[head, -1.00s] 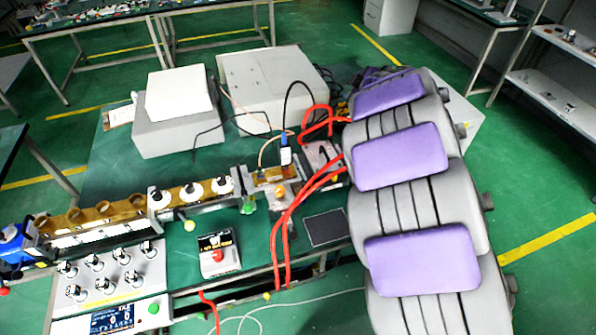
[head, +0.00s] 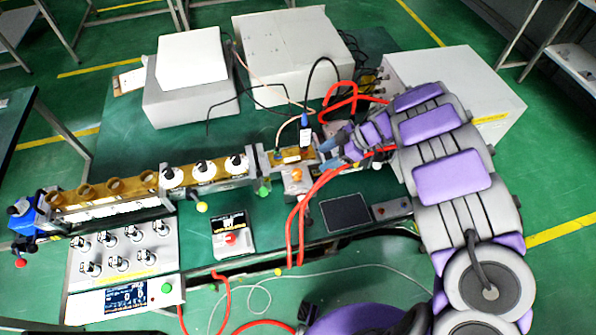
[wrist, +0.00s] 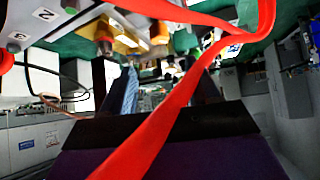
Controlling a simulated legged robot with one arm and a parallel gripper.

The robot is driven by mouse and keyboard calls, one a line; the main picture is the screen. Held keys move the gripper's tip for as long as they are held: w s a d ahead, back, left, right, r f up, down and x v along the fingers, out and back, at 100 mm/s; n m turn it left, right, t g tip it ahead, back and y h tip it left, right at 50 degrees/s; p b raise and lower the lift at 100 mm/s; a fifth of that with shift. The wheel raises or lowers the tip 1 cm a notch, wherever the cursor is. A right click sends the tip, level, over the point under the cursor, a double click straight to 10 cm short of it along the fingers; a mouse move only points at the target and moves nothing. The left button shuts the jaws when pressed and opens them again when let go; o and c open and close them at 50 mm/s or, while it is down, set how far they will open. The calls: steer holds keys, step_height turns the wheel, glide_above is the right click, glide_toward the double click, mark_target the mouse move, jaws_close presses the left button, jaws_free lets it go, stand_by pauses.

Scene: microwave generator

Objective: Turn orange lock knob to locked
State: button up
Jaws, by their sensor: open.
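The orange lock knob (head: 296,174) sits on a small metal block near the right end of the brass-coloured waveguide line in the head view. My gripper (head: 328,155) is just right of and slightly behind the knob, apart from it. Its two fingers are spread with nothing between them. In the wrist view my gripper (wrist: 167,85) shows a finger on each side, with a red hose (wrist: 170,120) crossing diagonally in front. I cannot surely pick out the knob there, nor read its lock position.
Red hoses (head: 293,230) arch beside the knob and run close under my gripper. A blue-topped probe with a black cable (head: 305,130) stands just behind the knob. A control panel (head: 125,250) and a small box with a red button (head: 232,235) lie to the left.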

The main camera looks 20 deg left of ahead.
mark_target(296, 172)
steer(key=b+x, duration=0.1)
steer(key=x, duration=1.2)
steer(key=shift+a+b, duration=0.1)
steer(key=shift+b, duration=0.25)
steer(key=shift+a, duration=0.1)
steer(key=shift+r, duration=0.1)
steer(key=c, duration=1)
steer(key=shift+o, duration=0.2)
